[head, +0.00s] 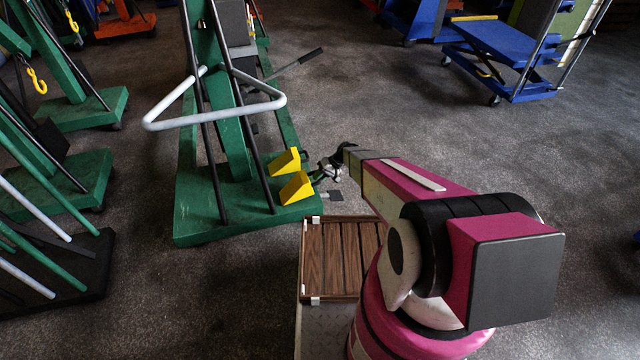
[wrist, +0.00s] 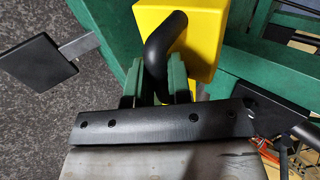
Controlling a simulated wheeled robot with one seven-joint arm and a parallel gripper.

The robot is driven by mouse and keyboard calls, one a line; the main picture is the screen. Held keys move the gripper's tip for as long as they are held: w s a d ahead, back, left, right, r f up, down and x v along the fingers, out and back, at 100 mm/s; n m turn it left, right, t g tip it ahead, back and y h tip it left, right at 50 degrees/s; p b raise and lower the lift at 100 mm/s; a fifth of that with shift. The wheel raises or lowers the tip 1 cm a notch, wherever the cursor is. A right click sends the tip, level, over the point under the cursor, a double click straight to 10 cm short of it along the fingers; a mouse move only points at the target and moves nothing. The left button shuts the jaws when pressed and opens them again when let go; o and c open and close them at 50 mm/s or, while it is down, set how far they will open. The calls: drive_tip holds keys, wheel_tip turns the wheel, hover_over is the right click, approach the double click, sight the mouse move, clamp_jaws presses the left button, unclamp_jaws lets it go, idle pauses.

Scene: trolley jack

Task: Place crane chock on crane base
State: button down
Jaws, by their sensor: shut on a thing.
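Two yellow wedge chocks, one farther back (head: 286,162) and one nearer (head: 297,188), show at the right edge of the green crane base (head: 205,215) in the head view. My gripper (head: 320,175) is right beside them. In the wrist view my gripper (wrist: 155,82) is shut on the black handle (wrist: 163,42) of a yellow chock (wrist: 203,42). This chock is over or against the green base; I cannot tell whether it rests on it. The head view does not clearly show which chock I hold.
A white triangular handle (head: 215,122) and dark struts rise from the crane. A grey pedal (head: 335,195) sticks out near my gripper. My slatted wooden deck is in front. More green cranes stand at left, and a blue lift cart (head: 500,45) stands at back right.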

drive_tip(key=shift+w+d+f, duration=0.25)
drive_tip(key=shift+f, duration=2)
drive_tip(key=c, duration=1.1)
unclamp_jaws()
drive_tip(key=shift+o, duration=0.2)
drive_tip(key=shift+r, duration=0.15)
drive_tip(key=v, duration=1.1)
drive_tip(key=s+d+r+m+t+h, duration=0.1)
drive_tip(key=s+d+r+h, duration=0.3)
drive_tip(key=s+r, duration=0.6)
drive_tip(key=s+d+r+m+t+h, duration=0.1)
drive_tip(key=s+d+r+h, duration=0.3)
drive_tip(key=r, duration=1.1)
drive_tip(key=s+d+m, duration=0.1)
drive_tip(key=s+d, duration=0.2)
drive_tip(key=s, duration=0.3)
drive_tip(key=shift+s+r+t+h, duration=0.3)
drive_tip(key=shift+t+h, duration=0.1)
